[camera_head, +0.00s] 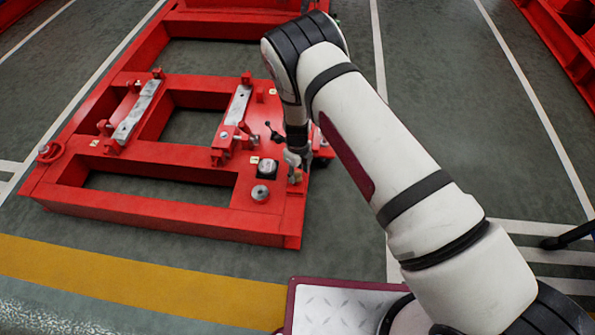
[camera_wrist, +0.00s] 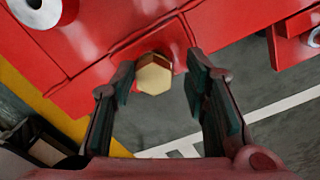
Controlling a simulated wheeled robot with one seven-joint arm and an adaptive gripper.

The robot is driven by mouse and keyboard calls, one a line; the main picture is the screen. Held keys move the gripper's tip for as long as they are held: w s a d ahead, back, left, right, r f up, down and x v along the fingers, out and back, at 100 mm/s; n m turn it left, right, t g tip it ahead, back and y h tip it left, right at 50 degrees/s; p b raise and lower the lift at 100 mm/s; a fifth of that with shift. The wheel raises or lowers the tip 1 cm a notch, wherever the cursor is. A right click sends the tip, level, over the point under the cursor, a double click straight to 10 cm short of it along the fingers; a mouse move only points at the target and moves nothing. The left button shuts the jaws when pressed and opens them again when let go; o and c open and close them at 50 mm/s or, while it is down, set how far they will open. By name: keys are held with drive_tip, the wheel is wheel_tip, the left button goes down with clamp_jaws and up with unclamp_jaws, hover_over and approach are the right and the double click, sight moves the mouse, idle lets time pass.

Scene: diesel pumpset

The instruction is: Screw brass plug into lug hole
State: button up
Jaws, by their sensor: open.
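The brass plug (camera_wrist: 154,79) shows its hexagonal head in the wrist view, against the red frame's edge. In the head view only a small brass-coloured spot (camera_head: 297,177) shows under my gripper, at the right front of the red frame (camera_head: 215,222). My gripper (camera_wrist: 163,88) is open, fingers on either side of the plug head in the picture, with the left finger closer to it. I cannot tell how deep the plug sits between them. My gripper also shows in the head view (camera_head: 294,160), pointing down. The lug hole and plug thread are hidden.
A round metal fitting (camera_head: 260,192) and a black square block with a round top (camera_head: 268,169) sit on the frame left of my gripper. Grey mount bars (camera_head: 137,112) lie further back. The grey floor right of the frame is clear.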

drive_tip(key=n, duration=0.6)
drive_tip(key=shift+a, duration=0.15)
drive_tip(key=n, duration=0.6)
drive_tip(key=shift+s+a, duration=0.1)
drive_tip(key=shift+a, duration=0.05)
drive_tip(key=shift+s+d, duration=0.2)
drive_tip(key=shift+s, duration=0.1)
clamp_jaws()
